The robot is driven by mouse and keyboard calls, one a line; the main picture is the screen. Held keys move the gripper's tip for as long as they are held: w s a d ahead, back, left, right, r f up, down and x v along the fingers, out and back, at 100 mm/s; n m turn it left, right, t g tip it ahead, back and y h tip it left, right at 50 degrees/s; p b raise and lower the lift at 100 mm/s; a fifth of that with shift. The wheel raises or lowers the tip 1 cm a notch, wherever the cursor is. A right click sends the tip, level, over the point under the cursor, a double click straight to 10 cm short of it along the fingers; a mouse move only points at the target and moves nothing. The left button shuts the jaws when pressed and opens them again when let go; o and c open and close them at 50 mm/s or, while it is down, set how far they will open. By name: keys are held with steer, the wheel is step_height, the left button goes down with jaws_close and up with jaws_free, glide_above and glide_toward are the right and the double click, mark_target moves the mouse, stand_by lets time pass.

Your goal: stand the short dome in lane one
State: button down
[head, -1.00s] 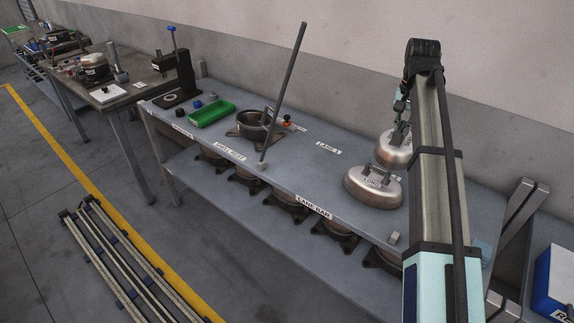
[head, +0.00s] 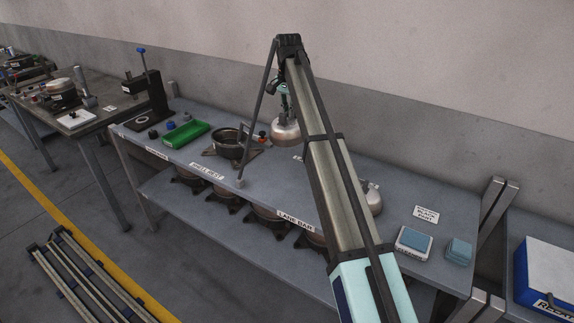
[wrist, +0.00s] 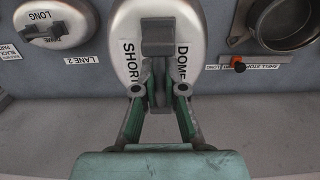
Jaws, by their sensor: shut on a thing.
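My gripper (head: 284,98) is shut on the short dome's handle. The short dome (head: 286,132) is a silver cap that hangs upright by the back of the bench, right of the open shell. Whether it touches the bench top I cannot tell. In the wrist view the short dome (wrist: 125,45) shows its "SHORT DOME" lettering, with my fingers (wrist: 158,90) at its handle. The lane one label (head: 298,157) is mostly hidden behind my arm. The long dome (head: 374,198) is partly hidden by my arm; it also shows in the wrist view (wrist: 75,15) by the lane 2 label (wrist: 82,60).
The open shell (head: 229,145) stands left of the short dome, with a slanted rod (head: 255,125) near it. A green tray (head: 186,134) and a press (head: 150,95) are farther left.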

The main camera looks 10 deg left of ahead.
mark_target(289, 127)
step_height(289, 127, down, 18)
steer(key=p, duration=0.4)
stand_by(0.3)
steer(key=shift+d+f, duration=0.1)
steer(key=c, duration=1.6)
jaws_free()
steer(key=shift+f, duration=0.1)
steer(key=o, duration=0.4)
steer(key=shift+c, duration=0.2)
steer(key=shift+r, duration=0.2)
step_height(289, 127, up, 12)
steer(key=b, duration=0.2)
steer(key=shift+b, duration=0.4)
